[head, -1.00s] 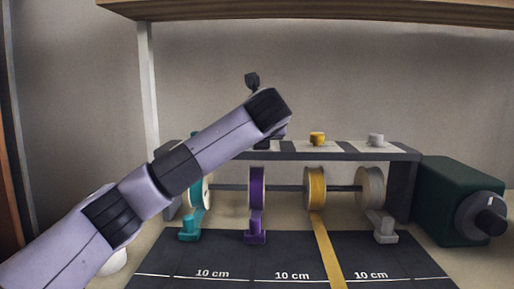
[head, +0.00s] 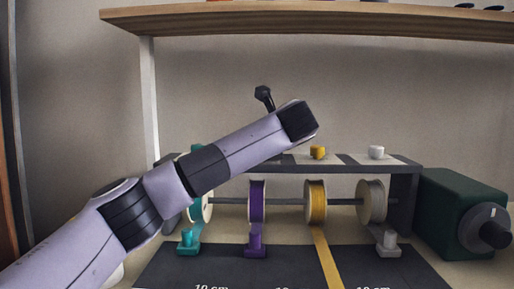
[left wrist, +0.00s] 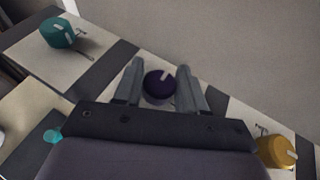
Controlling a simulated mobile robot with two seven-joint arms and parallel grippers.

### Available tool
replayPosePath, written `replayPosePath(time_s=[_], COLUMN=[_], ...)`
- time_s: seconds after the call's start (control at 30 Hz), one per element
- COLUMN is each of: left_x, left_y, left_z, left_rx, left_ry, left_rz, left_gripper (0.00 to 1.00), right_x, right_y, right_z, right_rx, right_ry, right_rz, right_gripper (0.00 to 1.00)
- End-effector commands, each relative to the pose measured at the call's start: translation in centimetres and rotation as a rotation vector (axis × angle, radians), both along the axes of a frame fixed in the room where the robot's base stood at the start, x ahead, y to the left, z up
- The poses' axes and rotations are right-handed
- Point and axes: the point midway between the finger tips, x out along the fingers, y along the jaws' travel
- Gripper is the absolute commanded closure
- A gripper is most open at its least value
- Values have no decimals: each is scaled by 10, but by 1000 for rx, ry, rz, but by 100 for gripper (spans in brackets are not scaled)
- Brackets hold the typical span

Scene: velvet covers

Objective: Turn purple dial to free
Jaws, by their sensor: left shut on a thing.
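The purple dial (left wrist: 159,85) sits on a pale plate of the rack's top rail, with a light pointer mark toward the top right in the left wrist view. My left gripper (left wrist: 160,67) has one finger on each side of the dial and is shut on it. In the head view, my left wrist hides the dial and the fingers. The purple spool (head: 257,201) hangs below on the rod, with a purple clip (head: 255,243) in front. No plate lettering is readable. My right gripper is out of view.
A teal dial (left wrist: 62,33) and a yellow dial (left wrist: 277,151) flank the purple one; a white dial (head: 376,152) is farther right. A yellow ribbon (head: 328,258) runs onto the dark mat (head: 200,266). A green crank box (head: 458,208) stands right; a shelf (head: 330,22) spans above.

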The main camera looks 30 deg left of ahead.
Motion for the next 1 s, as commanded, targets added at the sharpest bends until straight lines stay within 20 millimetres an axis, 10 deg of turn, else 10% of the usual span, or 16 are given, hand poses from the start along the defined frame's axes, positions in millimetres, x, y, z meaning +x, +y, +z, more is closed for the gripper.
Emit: replayPosePath(time_s=[0.03, 0.07, 0.13, 1.0], left_x=[0, 0, 0, -42], left_y=[0, 0, 0, -49], left_z=[-3, -3, -3, 25], left_rx=[-1, -1, -1, 0], left_ry=[8, 8, 7, 4], left_rz=[2, 2, 1, 0], left_gripper=[90, 56, 38, 38], right_x=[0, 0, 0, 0], right_y=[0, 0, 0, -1], right_z=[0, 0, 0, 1], right_rx=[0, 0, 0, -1], right_ry=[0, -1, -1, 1], right_rz=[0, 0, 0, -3], right_gripper=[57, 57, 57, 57])
